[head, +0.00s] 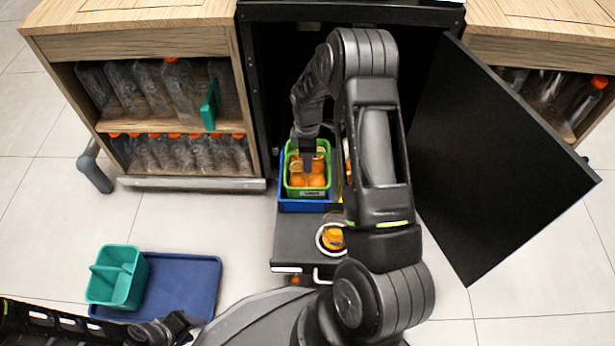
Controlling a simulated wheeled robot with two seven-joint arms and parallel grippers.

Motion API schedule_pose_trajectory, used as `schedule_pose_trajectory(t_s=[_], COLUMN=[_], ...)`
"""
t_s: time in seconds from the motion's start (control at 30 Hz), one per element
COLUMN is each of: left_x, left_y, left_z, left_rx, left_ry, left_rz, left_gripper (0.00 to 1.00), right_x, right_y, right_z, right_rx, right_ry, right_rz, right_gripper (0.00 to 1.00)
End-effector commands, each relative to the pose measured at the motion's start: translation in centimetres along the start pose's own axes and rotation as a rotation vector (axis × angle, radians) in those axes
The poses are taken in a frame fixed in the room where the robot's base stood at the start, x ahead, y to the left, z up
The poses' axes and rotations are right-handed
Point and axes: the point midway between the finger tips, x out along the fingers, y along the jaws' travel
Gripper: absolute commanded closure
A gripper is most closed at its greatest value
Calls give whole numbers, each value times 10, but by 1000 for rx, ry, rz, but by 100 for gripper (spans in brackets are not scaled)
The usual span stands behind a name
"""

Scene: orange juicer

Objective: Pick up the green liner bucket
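The green liner bucket (308,193) sits inside a blue outer bin (303,206) at the front of the open black cabinet. It holds orange pieces (309,178). My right arm reaches over from the bottom of the head view, and my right gripper (308,155) points down at the bucket's far part, over or among the oranges. Its fingertips are small and partly hidden, so I cannot tell whether they touch the bucket or are closed. My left gripper (168,329) is low at the bottom left, near the blue tray; its finger opening is not clear.
A black cabinet door (490,150) stands open on the right. A teal caddy (118,277) sits on a blue tray (185,285) on the floor. Wooden shelves (150,45) with bottles flank the cabinet. A black pull-out platform (295,240) carries a round orange-filled container (331,238).

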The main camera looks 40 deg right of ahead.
Motion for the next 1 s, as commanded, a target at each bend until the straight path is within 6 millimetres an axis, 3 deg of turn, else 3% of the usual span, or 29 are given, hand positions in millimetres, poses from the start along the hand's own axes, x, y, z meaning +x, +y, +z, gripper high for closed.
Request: schedule_pose_trajectory(t_s=[0.43,0.83,1.0], left_x=[0,0,0], left_y=[0,0,0], left_z=[0,0,0], left_rx=[0,0,0], left_ry=[0,0,0], left_rz=[0,0,0], left_gripper=[64,64,64], right_x=[0,0,0], right_y=[0,0,0], right_z=[0,0,0], right_rx=[0,0,0], right_ry=[0,0,0], right_rz=[0,0,0], right_gripper=[66,99,100])
